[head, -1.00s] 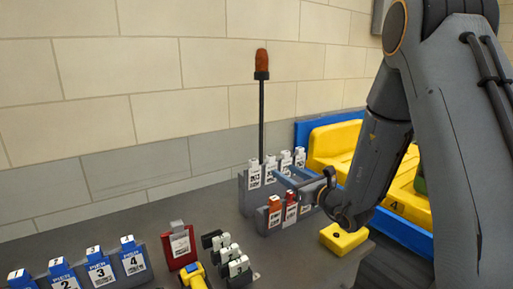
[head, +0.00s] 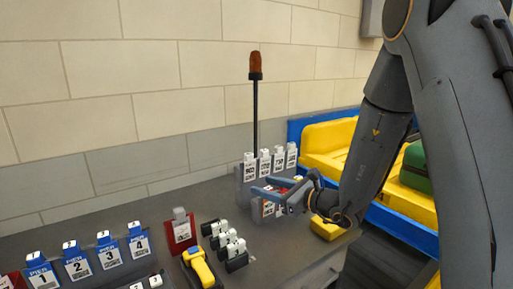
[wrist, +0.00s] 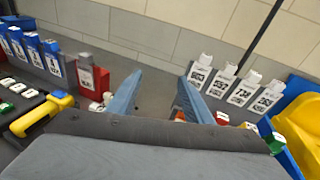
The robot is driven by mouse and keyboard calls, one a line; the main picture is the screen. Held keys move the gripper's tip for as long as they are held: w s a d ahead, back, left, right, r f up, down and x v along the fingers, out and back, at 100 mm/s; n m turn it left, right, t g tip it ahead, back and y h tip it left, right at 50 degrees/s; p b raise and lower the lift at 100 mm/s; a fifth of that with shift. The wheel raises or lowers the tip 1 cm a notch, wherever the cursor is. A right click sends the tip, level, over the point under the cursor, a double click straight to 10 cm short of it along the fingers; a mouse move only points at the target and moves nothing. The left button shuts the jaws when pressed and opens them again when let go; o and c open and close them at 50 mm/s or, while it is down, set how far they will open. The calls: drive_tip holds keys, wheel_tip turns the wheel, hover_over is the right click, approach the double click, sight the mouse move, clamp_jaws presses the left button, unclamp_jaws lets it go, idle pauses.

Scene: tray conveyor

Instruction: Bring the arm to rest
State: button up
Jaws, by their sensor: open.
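My gripper (head: 260,186) hangs over the dark counter in the head view, in front of the tag holders. Its two blue fingers are apart with nothing between them, and they point left. In the wrist view my gripper (wrist: 160,77) is also open and empty, with the wall and bare counter between the fingertips. My forearm runs up to the right from the wrist in the head view. The fingers partly hide the front holder of red and orange tags. I cannot tell whether they touch it.
A grey holder with white tags (head: 265,162) stands behind, beside an orange-topped pole (head: 255,95). Blue numbered tags (head: 76,262), a red tag stand (head: 180,232) and a yellow scanner (head: 200,268) are left. A blue-edged conveyor (head: 400,222) with yellow trays and a green case (head: 416,168) is right.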

drive_tip(key=s+f+n+g+h, duration=0.1)
drive_tip(key=s+f+n+g, duration=0.2)
drive_tip(key=s, duration=0.4)
drive_tip(key=s+a+f+n+g+h, duration=0.1)
drive_tip(key=s+n+g, duration=0.35)
drive_tip(key=s, duration=0.25)
drive_tip(key=s+f+n+g+h, duration=0.1)
drive_tip(key=s+f+n+g, duration=0.15)
drive_tip(key=s+n, duration=0.35)
drive_tip(key=s+d+n+h, duration=0.3)
drive_tip(key=d+n, duration=0.3)
drive_tip(key=d, duration=0.2)
drive_tip(key=s+d+f+n+h, duration=0.1)
drive_tip(key=s+d+n+h, duration=0.2)
drive_tip(key=d, duration=0.6)
drive_tip(key=shift+s+f+n+h, duration=0.15)
drive_tip(key=shift+s+n+h, duration=0.25)
drive_tip(key=shift+n+h, duration=1.1)
drive_tip(key=shift+c, duration=0.3)
